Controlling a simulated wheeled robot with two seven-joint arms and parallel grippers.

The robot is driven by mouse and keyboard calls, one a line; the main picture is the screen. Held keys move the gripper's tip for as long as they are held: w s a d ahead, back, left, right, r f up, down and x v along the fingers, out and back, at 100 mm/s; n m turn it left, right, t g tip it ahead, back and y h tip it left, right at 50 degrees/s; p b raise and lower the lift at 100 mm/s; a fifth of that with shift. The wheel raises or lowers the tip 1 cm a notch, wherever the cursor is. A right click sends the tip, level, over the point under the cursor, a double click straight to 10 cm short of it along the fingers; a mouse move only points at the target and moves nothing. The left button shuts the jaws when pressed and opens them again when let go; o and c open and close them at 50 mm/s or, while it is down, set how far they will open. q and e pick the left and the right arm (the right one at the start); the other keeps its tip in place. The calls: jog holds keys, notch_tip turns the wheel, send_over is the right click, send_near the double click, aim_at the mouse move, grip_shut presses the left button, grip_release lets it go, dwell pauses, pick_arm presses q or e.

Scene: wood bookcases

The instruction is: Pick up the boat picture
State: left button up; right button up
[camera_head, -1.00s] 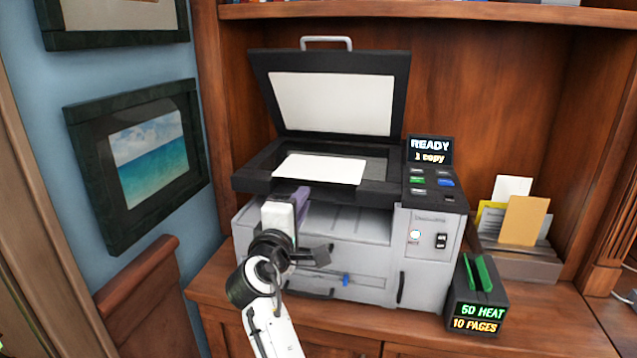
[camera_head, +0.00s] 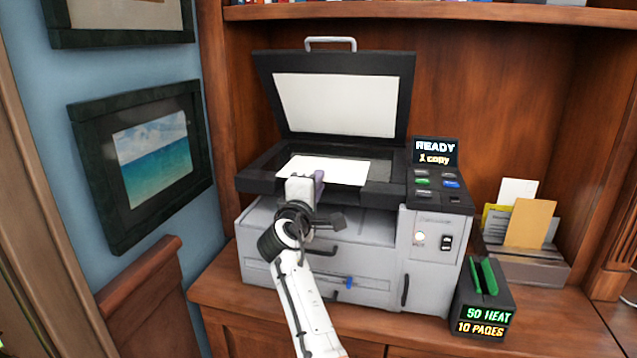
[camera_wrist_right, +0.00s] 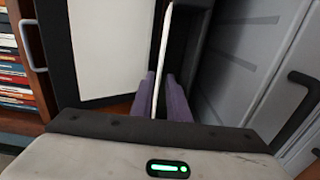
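A white sheet (camera_head: 335,170) lies on the glass of the open copier (camera_head: 262,182). Its upper side looks blank, so I cannot tell whether it is the boat picture. In the right wrist view the sheet (camera_wrist_right: 164,45) shows edge-on as a thin white strip between my purple fingers. My right gripper (camera_head: 314,178) is at the sheet's near left edge, over the copier's front rim. In the wrist view the right gripper (camera_wrist_right: 160,78) is open, with gaps beside the sheet. My left gripper is not in view.
The copier lid (camera_head: 335,105) stands raised behind the glass. A control panel (camera_head: 435,185) is at its right. A black box with a green slot (camera_head: 482,300) and a paper holder (camera_head: 525,265) stand further right. A framed sea picture (camera_head: 152,155) hangs on the left wall.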

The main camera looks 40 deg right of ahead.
grip_shut()
notch_tip(320, 180, up, 3)
jog(key=p, duration=0.2)
jog(key=shift+f+p, duration=0.1)
jog(key=shift+p, duration=0.2)
jog(key=shift+f, duration=0.15)
